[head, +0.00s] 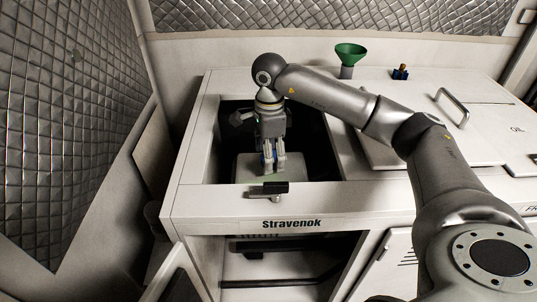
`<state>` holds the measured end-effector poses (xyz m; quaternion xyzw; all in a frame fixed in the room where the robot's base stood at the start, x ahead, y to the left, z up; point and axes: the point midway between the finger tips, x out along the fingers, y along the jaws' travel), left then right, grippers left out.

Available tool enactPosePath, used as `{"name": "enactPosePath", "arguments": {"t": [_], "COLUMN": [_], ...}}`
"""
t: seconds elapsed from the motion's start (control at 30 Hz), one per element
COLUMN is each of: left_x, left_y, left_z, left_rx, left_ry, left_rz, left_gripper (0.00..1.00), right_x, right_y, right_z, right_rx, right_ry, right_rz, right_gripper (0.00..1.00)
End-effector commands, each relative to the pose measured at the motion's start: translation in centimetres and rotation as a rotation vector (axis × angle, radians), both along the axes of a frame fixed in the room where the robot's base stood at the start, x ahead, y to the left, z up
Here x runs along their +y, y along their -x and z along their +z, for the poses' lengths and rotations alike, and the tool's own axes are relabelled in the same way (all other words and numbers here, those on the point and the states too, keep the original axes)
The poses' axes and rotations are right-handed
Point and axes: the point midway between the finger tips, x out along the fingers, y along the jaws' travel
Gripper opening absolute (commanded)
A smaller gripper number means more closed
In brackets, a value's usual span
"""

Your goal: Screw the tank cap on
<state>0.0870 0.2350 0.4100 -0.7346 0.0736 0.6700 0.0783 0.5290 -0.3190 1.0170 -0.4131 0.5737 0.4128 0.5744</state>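My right arm comes in from the right and bends down over an open compartment (214,150) in the white cabinet. My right gripper (270,162) points straight down in the opening, with its fingers close together just above or at the top of a pale tank (247,172). Small bluish bits show by the fingertips. I cannot make out the tank cap, and the fingers hide the spot below them. I cannot tell whether they hold anything or touch the tank. My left gripper is not in view.
A lid with a metal handle (453,107) lies right. A quilted wall (65,120) stands left.

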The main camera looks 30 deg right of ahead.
Motion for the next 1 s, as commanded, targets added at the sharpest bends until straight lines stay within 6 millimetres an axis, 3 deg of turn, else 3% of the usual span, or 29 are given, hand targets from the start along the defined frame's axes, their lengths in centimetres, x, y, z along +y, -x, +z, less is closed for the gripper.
{"name": "enactPosePath", "arguments": {"t": [0.7, 1.0], "left_x": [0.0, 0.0], "left_y": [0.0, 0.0], "left_z": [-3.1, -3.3], "left_rx": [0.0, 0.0], "left_ry": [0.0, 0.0], "left_rz": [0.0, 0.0], "left_gripper": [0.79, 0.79], "right_x": [-0.1, -0.1], "right_y": [0.8, 1.0], "right_z": [-0.2, 0.0], "right_rx": [0.0, 0.001], "right_ry": [0.002, 0.001], "right_rz": [0.934, 1.101], "right_gripper": [0.68, 0.68]}}
